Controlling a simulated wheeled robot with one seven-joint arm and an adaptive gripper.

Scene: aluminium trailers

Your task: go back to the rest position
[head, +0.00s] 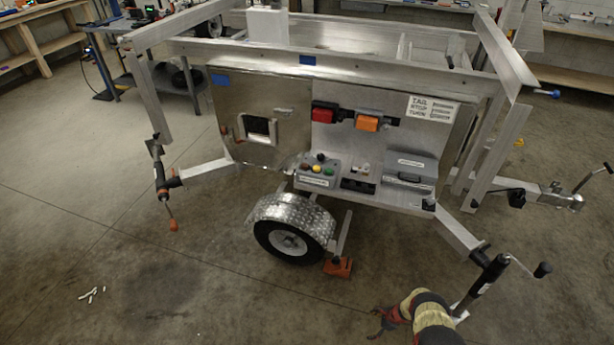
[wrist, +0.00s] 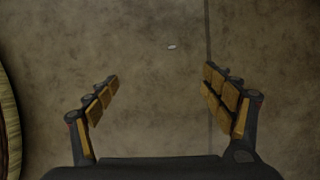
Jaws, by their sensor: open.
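My gripper (wrist: 160,100) is open and empty in the wrist view, with its two padded fingers apart and bare concrete floor between and beyond them. In the head view my arm's end shows at the bottom right, and my gripper (head: 382,322) points left over the floor. It is in front of the trailer and touches nothing that I can see. The aluminium trailer (head: 360,130) stands beyond it, with a wheel, a red light, an orange light and a small button panel on its side.
A trailer jack with a crank (head: 487,275) stands close to the right of my arm. An orange wheel chock (head: 338,267) sits by the tyre (head: 290,243). Small white pieces (head: 92,294) lie on the floor at left. The floor at front left is otherwise clear.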

